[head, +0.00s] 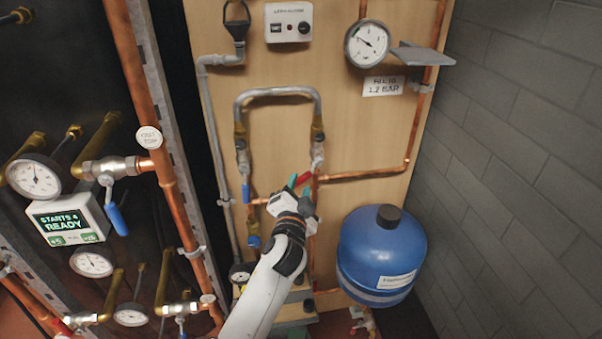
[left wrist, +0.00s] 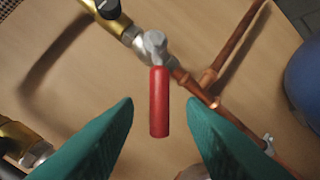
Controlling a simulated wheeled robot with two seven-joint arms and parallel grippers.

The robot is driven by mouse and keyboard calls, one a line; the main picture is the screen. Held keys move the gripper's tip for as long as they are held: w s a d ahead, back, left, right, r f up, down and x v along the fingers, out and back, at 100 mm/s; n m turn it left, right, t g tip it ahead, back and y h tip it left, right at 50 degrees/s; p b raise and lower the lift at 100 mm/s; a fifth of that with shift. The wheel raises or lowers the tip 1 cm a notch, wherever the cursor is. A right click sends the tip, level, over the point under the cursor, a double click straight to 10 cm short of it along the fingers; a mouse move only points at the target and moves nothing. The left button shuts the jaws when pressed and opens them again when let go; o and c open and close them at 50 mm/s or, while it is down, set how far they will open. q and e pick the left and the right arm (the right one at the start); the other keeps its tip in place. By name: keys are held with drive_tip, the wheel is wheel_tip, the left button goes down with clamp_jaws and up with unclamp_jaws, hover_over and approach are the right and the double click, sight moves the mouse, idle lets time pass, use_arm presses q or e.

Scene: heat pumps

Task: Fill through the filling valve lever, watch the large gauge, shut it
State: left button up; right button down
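A red valve lever (left wrist: 159,100) hangs from a metal valve (left wrist: 153,45) on the copper pipe in the left wrist view. In the head view the red lever (head: 304,178) is at the right leg of the pipe loop. My left gripper (head: 300,186) is open, its green fingertips (left wrist: 160,112) on either side of the lever with gaps on both sides. The large gauge (head: 367,43) is at the upper right of the board; its needle points to the upper left, but the numbers are too small to read. My right gripper is not in view.
A label (head: 384,86) below the gauge reads "FILL TO 1.2 BAR". A blue tank (head: 380,250) stands right of my left arm. A blue lever (head: 246,190) hangs at the loop's left leg. A small shelf (head: 423,56) juts out beside the gauge.

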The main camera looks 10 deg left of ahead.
sight(300, 182)
use_arm(q)
drive_tip(key=w, duration=0.5)
drive_tip(key=shift+w+a, duration=0.15)
drive_tip(key=shift+a, duration=0.05)
clamp_jaws()
